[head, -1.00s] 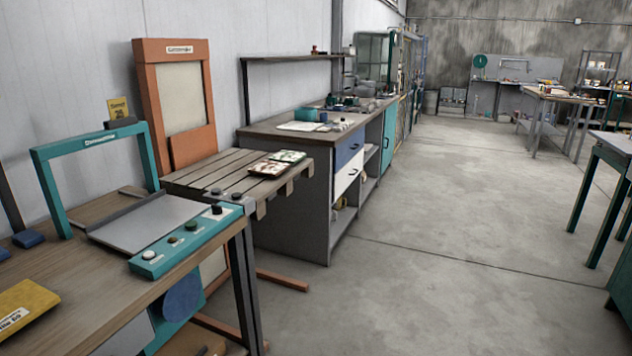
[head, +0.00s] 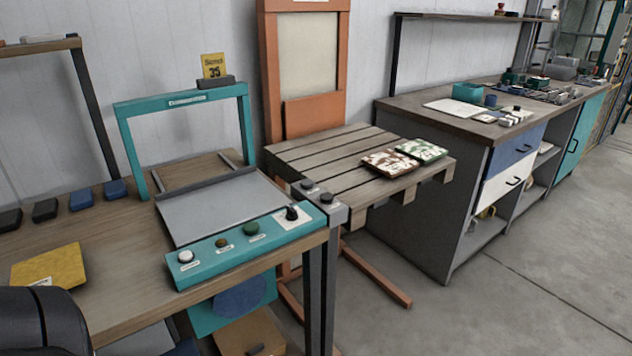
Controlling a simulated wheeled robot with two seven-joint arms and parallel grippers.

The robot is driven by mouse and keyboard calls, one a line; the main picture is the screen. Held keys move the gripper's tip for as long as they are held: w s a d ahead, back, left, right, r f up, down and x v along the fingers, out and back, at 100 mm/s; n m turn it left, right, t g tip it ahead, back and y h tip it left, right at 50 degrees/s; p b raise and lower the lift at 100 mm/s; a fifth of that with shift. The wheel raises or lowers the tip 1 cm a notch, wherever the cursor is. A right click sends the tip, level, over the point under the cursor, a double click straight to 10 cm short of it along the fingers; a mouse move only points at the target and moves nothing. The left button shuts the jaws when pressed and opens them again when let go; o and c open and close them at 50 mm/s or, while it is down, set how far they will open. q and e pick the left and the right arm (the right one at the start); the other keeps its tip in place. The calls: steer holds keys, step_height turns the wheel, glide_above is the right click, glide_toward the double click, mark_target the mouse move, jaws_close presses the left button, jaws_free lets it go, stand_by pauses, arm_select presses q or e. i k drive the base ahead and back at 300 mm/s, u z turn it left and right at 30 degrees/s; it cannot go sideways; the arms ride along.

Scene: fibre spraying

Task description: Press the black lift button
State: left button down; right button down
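A teal control panel (head: 245,247) runs along the front edge of the machine on the left workbench. It carries a white button (head: 186,257), a brownish button (head: 222,244), a green button (head: 251,229) and a black knob (head: 292,213) on a white plate. Two more dark round buttons, one behind (head: 307,184) and one in front (head: 326,198), sit on a grey corner bracket right of the panel. The labels are too small to read, so I cannot tell which black control is the lift button. Neither gripper is in view.
A slatted stand (head: 330,160) with two patterned pads (head: 390,162) adjoins the bench on the right. A yellow packet (head: 48,266) lies on the bench at left. A dark part of my own body shows at bottom left. The floor (head: 540,290) at right is clear.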

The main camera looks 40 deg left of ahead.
mark_target(326, 196)
steer(key=u, duration=0.9)
steer(key=i, duration=0.85)
steer(key=u, duration=0.9)
